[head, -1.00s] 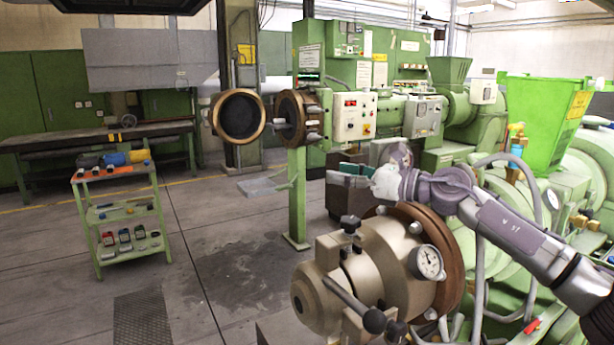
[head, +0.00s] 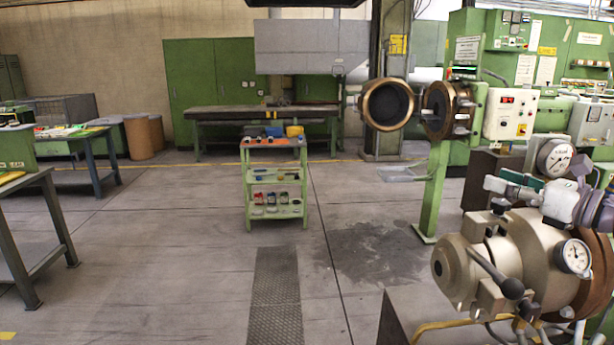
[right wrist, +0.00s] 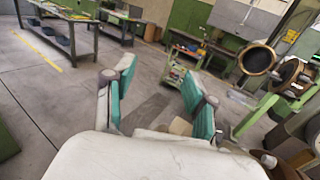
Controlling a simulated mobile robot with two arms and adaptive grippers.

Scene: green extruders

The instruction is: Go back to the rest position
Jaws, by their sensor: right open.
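My right gripper (head: 515,186) is at the right side of the head view, above the beige extruder head with its dial gauges (head: 480,262). The purple-grey arm comes in from the right edge. In the right wrist view the gripper (right wrist: 158,84) shows two fingers with teal pads, spread apart. Nothing is between them but the view of the floor. My left gripper is not in the head view.
A green tool cart (head: 248,205) stands mid-floor. A green-framed extruder (head: 435,190) with an open round die door (head: 387,104) stands to its right. A workbench (head: 42,215) is at the left edge. The floor around the metal grating (head: 275,300) is clear.

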